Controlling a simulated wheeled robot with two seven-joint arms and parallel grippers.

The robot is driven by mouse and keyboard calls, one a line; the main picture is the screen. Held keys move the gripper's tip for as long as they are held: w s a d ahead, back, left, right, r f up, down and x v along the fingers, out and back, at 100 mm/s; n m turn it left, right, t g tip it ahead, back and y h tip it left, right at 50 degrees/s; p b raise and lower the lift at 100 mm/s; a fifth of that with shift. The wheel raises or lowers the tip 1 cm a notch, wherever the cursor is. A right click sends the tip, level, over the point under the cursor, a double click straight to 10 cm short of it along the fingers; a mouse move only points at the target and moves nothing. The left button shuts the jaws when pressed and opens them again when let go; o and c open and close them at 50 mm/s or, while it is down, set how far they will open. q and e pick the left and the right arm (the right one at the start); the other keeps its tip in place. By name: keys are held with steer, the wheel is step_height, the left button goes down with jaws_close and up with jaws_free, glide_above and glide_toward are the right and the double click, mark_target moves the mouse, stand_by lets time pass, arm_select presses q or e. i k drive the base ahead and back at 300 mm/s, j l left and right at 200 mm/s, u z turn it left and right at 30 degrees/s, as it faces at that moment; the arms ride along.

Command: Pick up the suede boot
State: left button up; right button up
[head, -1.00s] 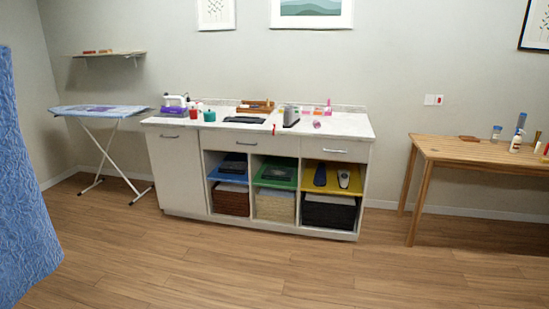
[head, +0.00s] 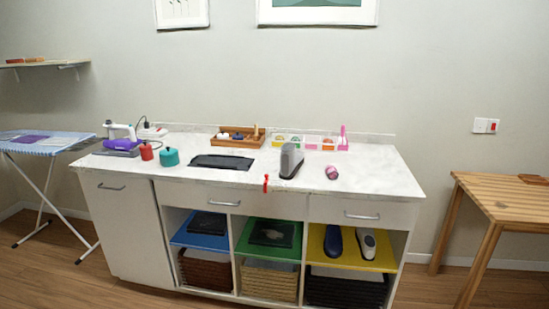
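A dark blue shoe (head: 333,241) and a grey-and-white shoe (head: 367,243) lie on the yellow shelf below. Neither of my grippers shows in the head view.
A black flat item (head: 221,162) lies left of the boot, and a pink roll (head: 331,173) lies to its right. A wooden tray (head: 237,142) sits behind. An ironing board (head: 40,143) stands left and a wooden table (head: 500,192) right. Floor between cabinet and table is clear.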

mark_target(292, 159)
steer(key=i+z, duration=0.1)
steer(key=i, duration=0.6)
steer(key=i+j+z, duration=0.1)
steer(key=i, duration=0.6)
steer(key=i+j+z, duration=0.1)
steer(key=i, duration=0.6)
steer(key=j, duration=0.1)
